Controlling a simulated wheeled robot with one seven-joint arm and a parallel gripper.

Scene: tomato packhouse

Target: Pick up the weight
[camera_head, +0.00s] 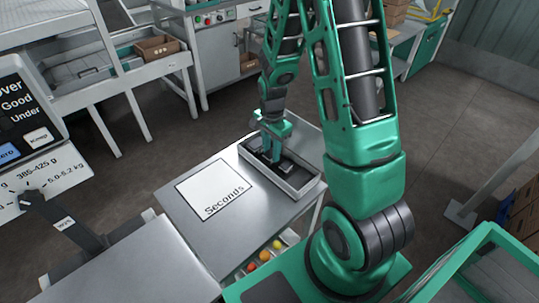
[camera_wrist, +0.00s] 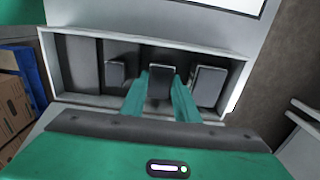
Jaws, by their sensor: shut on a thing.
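A light-grey open box (camera_head: 303,190) with a dark inside stands at the back right of the metal table; it also shows in the wrist view (camera_wrist: 52,75). In the wrist view, three dark block-shaped weights sit in a row in it: a smaller one (camera_wrist: 115,72) at left, a middle weight (camera_wrist: 160,88) and a larger one (camera_wrist: 208,86) at right. My gripper (camera_wrist: 161,84) points down into the box with its green fingers shut on the middle weight. In the head view my gripper (camera_head: 268,152) hides much of the inside. I cannot tell whether the weight touches the box floor.
A white "Seconds" sheet (camera_head: 213,189) lies on the table (camera_head: 180,215) left of the box. A scale display (camera_head: 25,115) stands at the far left. Several tomatoes (camera_head: 264,256) show below the table's front edge. Cardboard boxes (camera_wrist: 14,105) are left in the wrist view.

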